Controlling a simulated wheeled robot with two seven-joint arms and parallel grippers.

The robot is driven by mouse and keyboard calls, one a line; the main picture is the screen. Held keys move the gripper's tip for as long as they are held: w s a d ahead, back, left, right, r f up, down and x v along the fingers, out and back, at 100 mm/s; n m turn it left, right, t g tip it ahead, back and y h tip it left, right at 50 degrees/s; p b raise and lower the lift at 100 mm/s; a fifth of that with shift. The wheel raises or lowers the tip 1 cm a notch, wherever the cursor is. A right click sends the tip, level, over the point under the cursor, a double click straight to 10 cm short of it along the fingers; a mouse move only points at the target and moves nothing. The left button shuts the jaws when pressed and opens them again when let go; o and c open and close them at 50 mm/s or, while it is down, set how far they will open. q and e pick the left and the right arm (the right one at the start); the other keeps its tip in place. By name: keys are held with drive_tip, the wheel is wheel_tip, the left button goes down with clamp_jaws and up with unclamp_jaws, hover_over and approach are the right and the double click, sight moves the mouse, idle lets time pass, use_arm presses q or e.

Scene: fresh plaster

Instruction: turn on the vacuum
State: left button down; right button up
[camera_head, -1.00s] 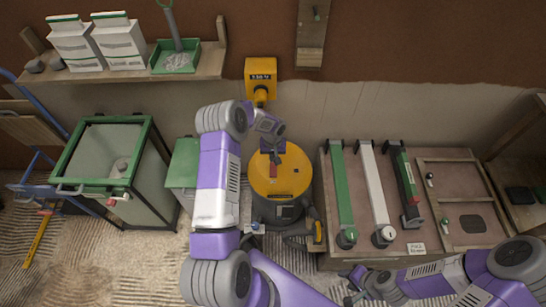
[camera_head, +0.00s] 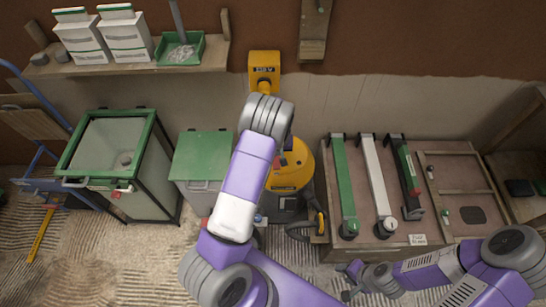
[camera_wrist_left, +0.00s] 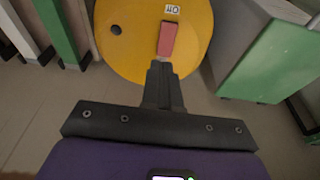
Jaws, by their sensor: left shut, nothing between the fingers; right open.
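The vacuum (camera_head: 298,165) is a round machine with a yellow lid and a dark grey front, standing below the wall; my left arm covers part of it in the head view. In the left wrist view its yellow lid (camera_wrist_left: 135,45) carries a red switch (camera_wrist_left: 167,38) beside a small white label with upside-down letters. My left gripper (camera_wrist_left: 161,68) is shut and empty, its tips at the near end of the red switch; I cannot tell if they touch. It is hidden behind my arm in the head view. My right gripper (camera_head: 350,282) is open and empty at the lower right.
A yellow wall box (camera_head: 264,68) is above the vacuum. A green-lidded bin (camera_head: 203,150) and a green-framed cabinet (camera_head: 108,150) stand left. A workbench (camera_head: 440,190) with several long tools stands close on the right. A shelf (camera_head: 140,68) hangs upper left.

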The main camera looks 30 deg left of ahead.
use_arm(q)
drive_tip(key=r, duration=0.1)
drive_tip(key=a+r, duration=0.1)
drive_tip(key=t+y, duration=0.1)
drive_tip(key=shift+w+a+r, duration=0.1)
drive_tip(key=shift+a+r, duration=0.15)
drive_tip(key=shift+r, duration=0.15)
use_arm(e)
drive_tip(key=shift+s+a, duration=0.1)
drive_tip(key=shift+s, duration=0.2)
use_arm(q)
drive_tip(key=b+x, duration=0.1)
drive_tip(key=x, duration=0.3)
drive_tip(key=b+x, duration=0.2)
drive_tip(key=x, duration=0.3)
drive_tip(key=b+x, duration=0.2)
drive_tip(key=x, duration=0.3)
drive_tip(key=shift+s+d+f, duration=0.1)
drive_tip(key=shift+s+d, duration=0.05)
drive_tip(key=shift+s, duration=0.2)
use_arm(e)
wheel_tip(320, 180, down, 5)
drive_tip(key=shift+f, duration=0.2)
